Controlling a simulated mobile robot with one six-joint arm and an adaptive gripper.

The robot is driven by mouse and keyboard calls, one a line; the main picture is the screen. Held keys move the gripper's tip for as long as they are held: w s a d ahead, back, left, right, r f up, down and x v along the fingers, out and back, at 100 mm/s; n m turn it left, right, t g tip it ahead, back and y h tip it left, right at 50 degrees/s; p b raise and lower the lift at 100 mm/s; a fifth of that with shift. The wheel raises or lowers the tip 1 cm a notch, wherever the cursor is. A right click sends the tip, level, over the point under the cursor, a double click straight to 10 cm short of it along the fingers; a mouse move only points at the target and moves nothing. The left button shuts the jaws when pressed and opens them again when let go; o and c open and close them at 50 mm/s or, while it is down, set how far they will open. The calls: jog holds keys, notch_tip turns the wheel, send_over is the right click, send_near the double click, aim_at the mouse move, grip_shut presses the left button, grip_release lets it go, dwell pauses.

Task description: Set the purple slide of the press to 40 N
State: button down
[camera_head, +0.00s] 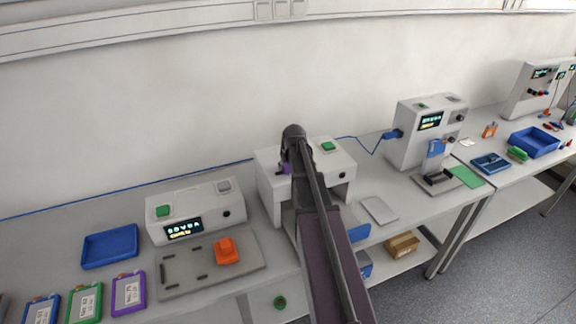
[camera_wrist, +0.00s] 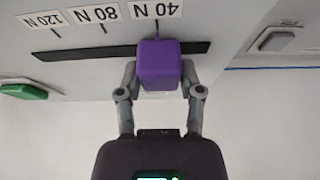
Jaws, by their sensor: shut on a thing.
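The press (camera_head: 335,165) is a white box on the bench in the middle of the head view, with a green button on top. Its purple slide (camera_wrist: 158,65) sits in a dark slot (camera_wrist: 90,53) in the wrist view, where the labels appear upside down. The slide lines up with the tick of the 40 N label (camera_wrist: 157,12). My gripper (camera_wrist: 160,82) is shut on the slide, one finger on each side. In the head view my arm mostly hides the slide (camera_head: 286,169).
A white device (camera_head: 195,210) with a display and a grey plate (camera_head: 180,280) with an orange block stand left of the press. A blue tray (camera_head: 110,246) lies farther left. Another white device (camera_head: 425,125) stands to the right. A green button (camera_wrist: 24,91) shows in the wrist view.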

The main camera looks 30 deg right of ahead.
jog(key=c, duration=0.6)
grip_release()
jog(key=shift+a, duration=0.3)
jog(key=shift+c, duration=0.2)
jog(key=o, duration=0.4)
jog(key=shift+w+a, duration=0.1)
jog(key=shift+a, duration=0.05)
jog(key=shift+d, duration=0.2)
